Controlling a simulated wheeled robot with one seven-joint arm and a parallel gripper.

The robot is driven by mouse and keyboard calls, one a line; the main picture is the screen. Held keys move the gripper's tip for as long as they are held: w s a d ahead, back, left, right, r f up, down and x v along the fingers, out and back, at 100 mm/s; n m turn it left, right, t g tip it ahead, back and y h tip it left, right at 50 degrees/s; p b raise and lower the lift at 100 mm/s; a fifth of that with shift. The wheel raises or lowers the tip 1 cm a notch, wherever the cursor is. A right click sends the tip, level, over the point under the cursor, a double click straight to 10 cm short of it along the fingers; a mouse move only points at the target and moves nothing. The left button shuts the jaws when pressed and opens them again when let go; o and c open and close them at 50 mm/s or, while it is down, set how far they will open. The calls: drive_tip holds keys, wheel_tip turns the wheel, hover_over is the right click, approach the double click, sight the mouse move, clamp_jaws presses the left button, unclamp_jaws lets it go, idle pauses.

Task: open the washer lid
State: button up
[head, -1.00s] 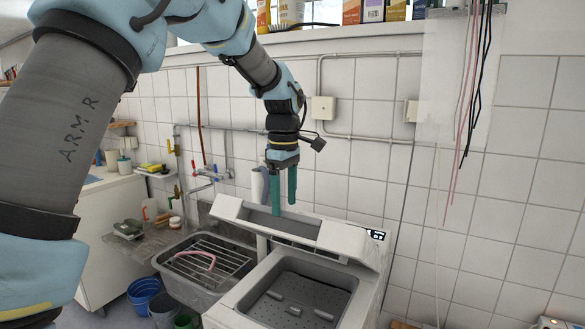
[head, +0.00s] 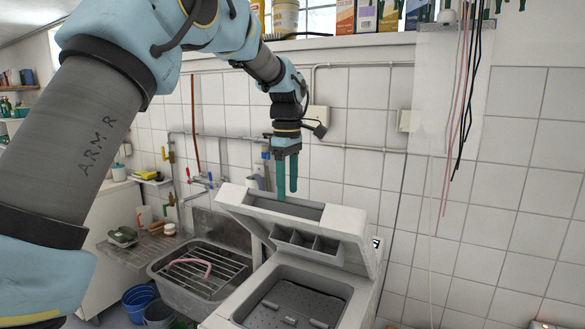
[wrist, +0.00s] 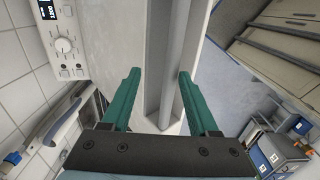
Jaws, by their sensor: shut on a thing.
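The white washer (head: 228,315) stands against the tiled wall, its grey tub opening (head: 290,305) showing. Its lid (head: 345,222) is raised and tilted up, with a long grey recess along its top and several grey compartments (head: 300,240) on the side facing me. My gripper (head: 287,192) points down from above, its two green fingers at the lid's far upper edge. The exact contact is partly hidden.
A sink with a wire rack (head: 205,262) stands left of the washer, with buckets (head: 140,298) on the floor below. Pipes run along the wall behind. Cables (head: 465,90) hang at the right. The wrist view shows the washer's control panel (wrist: 62,40).

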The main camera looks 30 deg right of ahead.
drive_tip(key=shift+w+d+r, duration=0.2)
drive_tip(key=shift+d+r, duration=0.2)
drive_tip(key=shift+r, duration=0.2)
drive_tip(key=shift+w+d+r, duration=0.25)
drive_tip(key=shift+d+r, duration=0.2)
drive_tip(key=shift+r, duration=0.15)
drive_tip(key=shift+w+d+r, duration=0.2)
drive_tip(key=shift+d+r, duration=0.2)
drive_tip(key=shift+r, duration=0.2)
